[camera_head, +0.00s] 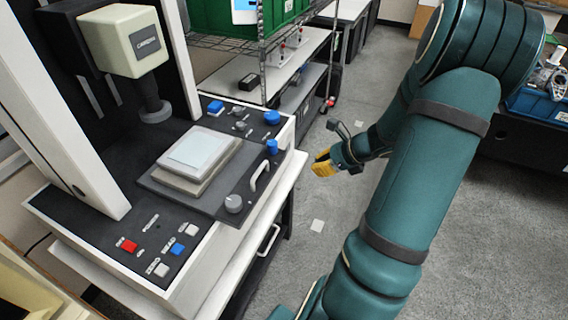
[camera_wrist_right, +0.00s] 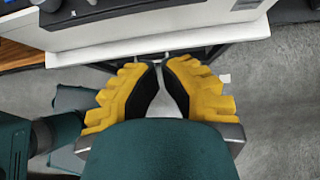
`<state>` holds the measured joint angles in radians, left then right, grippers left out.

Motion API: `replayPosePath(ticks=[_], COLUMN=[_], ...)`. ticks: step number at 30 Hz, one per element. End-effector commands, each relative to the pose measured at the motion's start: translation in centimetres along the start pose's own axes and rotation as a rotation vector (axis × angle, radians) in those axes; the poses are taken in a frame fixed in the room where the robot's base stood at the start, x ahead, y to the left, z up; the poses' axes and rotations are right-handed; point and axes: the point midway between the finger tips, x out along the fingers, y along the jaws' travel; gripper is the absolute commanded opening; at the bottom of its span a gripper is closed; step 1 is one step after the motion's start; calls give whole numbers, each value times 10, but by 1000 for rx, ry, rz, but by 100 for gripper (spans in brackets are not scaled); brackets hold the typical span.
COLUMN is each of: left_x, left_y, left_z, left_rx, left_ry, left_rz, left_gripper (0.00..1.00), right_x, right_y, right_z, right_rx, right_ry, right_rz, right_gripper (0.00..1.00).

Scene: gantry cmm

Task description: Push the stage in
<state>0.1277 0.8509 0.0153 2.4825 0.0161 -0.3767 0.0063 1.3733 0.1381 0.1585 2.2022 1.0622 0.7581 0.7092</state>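The stage (camera_head: 160,186) is a dark sliding plate on the measuring machine (camera_head: 150,255), bearing a pale flat block (camera_head: 198,155). It juts out at the machine's front edge, with a light bar handle (camera_head: 260,178) and a grey knob (camera_head: 233,203) at its front. My right gripper (camera_head: 318,160) has yellow fingers and is in front of the machine, apart from the handle. In the right wrist view its fingertips (camera_wrist_right: 163,64) are close together with nothing between them, below the white machine front. My left gripper is not in view.
A probe head (camera_head: 135,42) hangs over the stage from the machine's column. Blue knobs (camera_head: 272,117) and coloured buttons (camera_head: 178,249) line the panel. A wire shelf with a green bin (camera_head: 225,15) stands behind.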

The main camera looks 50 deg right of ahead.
Motion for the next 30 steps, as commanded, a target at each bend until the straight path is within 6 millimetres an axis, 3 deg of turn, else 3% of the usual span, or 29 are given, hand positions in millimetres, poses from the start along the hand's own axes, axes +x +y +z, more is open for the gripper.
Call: replayPosePath(ticks=[5,18,22,30], left_x=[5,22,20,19], left_y=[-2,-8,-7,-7], left_z=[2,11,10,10], left_rx=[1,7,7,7], left_ry=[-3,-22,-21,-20], left_rz=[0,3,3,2], left_gripper=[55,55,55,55], right_x=[19,104,114,126], right_y=[0,0,0,0], right_z=[-1,-2,16,28], right_rx=[7,5,0,1], right_ry=[-4,-2,-2,0], right_rz=[1,2,1,-1], right_gripper=[0,0,0,0])
